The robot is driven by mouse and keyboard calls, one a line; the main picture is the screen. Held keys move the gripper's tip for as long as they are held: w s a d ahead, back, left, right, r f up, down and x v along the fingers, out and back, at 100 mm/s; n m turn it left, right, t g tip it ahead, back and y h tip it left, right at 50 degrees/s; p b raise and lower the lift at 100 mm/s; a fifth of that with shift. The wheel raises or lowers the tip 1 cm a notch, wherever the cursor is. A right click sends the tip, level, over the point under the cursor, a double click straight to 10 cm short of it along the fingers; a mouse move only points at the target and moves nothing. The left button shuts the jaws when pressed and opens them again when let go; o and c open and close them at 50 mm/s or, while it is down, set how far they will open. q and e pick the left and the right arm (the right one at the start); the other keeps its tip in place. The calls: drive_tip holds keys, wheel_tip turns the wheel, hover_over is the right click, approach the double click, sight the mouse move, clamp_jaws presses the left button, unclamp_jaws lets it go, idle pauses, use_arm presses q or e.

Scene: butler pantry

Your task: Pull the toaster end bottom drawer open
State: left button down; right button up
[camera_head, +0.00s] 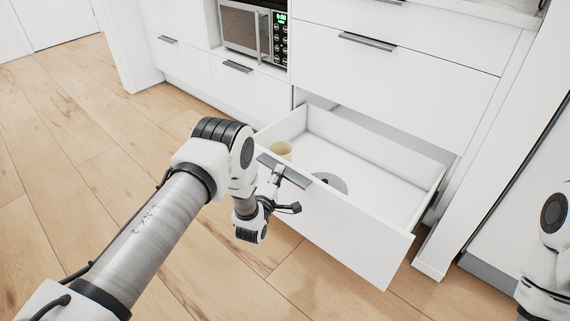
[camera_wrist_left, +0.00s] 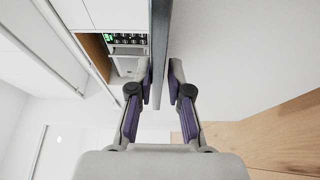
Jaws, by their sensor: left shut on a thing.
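The white bottom drawer (camera_head: 345,236) stands pulled out of the right-hand cabinet, its inside showing. Its dark grey bar handle (camera_head: 297,176) is on the front panel and also runs down the middle of the left wrist view (camera_wrist_left: 160,40). My left gripper (camera_head: 279,172) is at the handle's left part. In the left wrist view its two fingers (camera_wrist_left: 164,84) lie on either side of the bar, shut on it. A beige cup (camera_head: 281,149) and a grey round item (camera_head: 328,183), partly hidden by the front panel, are in the drawer. No toaster shows.
A closed white drawer (camera_head: 390,85) is above the open one. A microwave (camera_head: 245,30) sits in a niche to the left, over another closed drawer (camera_head: 240,85). Wooden floor (camera_head: 90,150) is clear to the left. Part of my right arm (camera_head: 548,225) shows at the right edge.

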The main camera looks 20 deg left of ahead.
use_arm(q)
drive_tip(key=shift+s+a+f, duration=0.1)
drive_tip(key=shift+s+a, duration=0.1)
drive_tip(key=shift+s, duration=0.3)
drive_tip(key=shift+s+a, duration=0.15)
drive_tip(key=shift+s, duration=0.3)
use_arm(e)
drive_tip(key=shift+s+a+r, duration=0.1)
drive_tip(key=shift+s+r, duration=0.2)
drive_tip(key=shift+r, duration=0.1)
use_arm(q)
drive_tip(key=c, duration=1.1)
unclamp_jaws()
drive_tip(key=s, duration=1.2)
drive_tip(key=shift+d, duration=0.25)
